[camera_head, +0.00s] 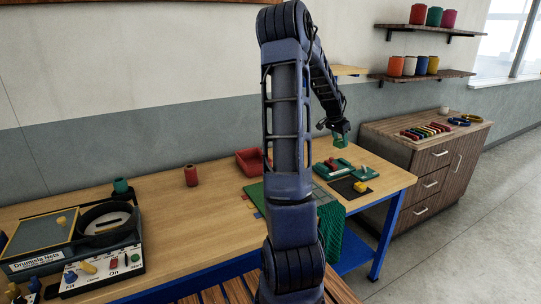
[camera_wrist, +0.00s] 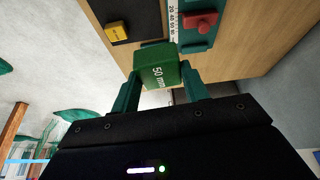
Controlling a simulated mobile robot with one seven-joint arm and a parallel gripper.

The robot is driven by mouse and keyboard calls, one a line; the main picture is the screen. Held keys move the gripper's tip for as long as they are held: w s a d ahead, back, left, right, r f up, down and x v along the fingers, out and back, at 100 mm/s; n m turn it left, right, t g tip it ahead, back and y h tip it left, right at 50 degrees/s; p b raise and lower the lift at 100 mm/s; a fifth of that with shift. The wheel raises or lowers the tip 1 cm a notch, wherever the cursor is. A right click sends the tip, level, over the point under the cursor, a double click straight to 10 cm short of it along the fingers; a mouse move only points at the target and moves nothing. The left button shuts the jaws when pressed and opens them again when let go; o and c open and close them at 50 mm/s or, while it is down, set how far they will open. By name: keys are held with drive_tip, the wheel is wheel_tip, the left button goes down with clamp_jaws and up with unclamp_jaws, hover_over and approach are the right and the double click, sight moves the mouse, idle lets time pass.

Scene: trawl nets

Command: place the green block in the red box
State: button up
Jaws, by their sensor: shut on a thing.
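The green block (camera_wrist: 158,66), marked "50 mm", is between the green fingers of my gripper (camera_wrist: 160,92) in the wrist view. My gripper is shut on it. In the head view the green block (camera_head: 340,141) is held above the right part of the workbench, over the area of a green tool tray. The red box (camera_head: 246,161) stands on the bench, left of the held block. My arm hides part of the red box, and its inside shows only partly.
A dark mat with a yellow block (camera_head: 361,187) lies near the bench's right end. The green tray (camera_head: 330,172) holds red pieces. A red spool (camera_head: 191,176) and a green spool (camera_head: 121,186) stand left of the box. A machine (camera_head: 75,245) fills the left end.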

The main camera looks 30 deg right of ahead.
drive_tip(key=w+a+n+t+y, duration=0.35)
drive_tip(key=w+a+n, duration=0.85)
drive_tip(key=w+a, duration=1.9)
approach(253, 162)
drive_tip(key=shift+h, duration=0.45)
drive_tip(key=f, duration=0.1)
drive_tip(key=s+a+f, duration=0.1)
drive_tip(key=f, duration=0.1)
drive_tip(key=s+f, duration=0.1)
drive_tip(key=f, duration=0.1)
drive_tip(key=shift+s+a, duration=0.25)
drive_tip(key=shift+a, duration=0.05)
drive_tip(key=shift+f, duration=0.1)
drive_tip(key=o, duration=1)
